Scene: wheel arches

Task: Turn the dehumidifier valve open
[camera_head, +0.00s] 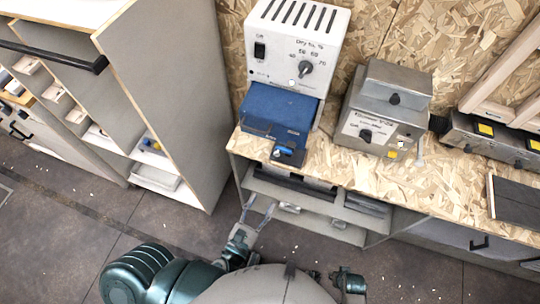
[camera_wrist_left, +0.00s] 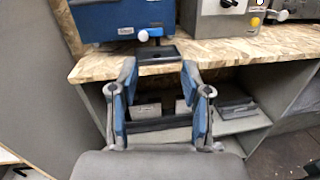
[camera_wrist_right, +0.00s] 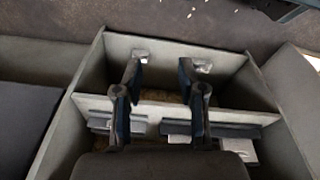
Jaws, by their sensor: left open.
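The dehumidifier is a white unit (camera_head: 296,40) with a dial and switch above a blue tank (camera_head: 275,112), standing on the wood-chip counter. Its valve (camera_head: 284,152) is a small blue handle at the tank's front, above a dark drip tray (camera_head: 290,158). In the left wrist view the valve (camera_wrist_left: 143,36) shows a pale round end. My left gripper (camera_head: 259,207) is open and empty, below and in front of the counter edge, apart from the valve; its fingers (camera_wrist_left: 159,68) frame the tray from below. My right gripper (camera_wrist_right: 159,68) is open and empty over shelf compartments.
The wood-chip counter (camera_head: 345,175) has open shelves below its front edge. A grey metal box (camera_head: 382,110) with a knob stands right of the dehumidifier. A tall grey cabinet (camera_head: 165,80) stands on the left.

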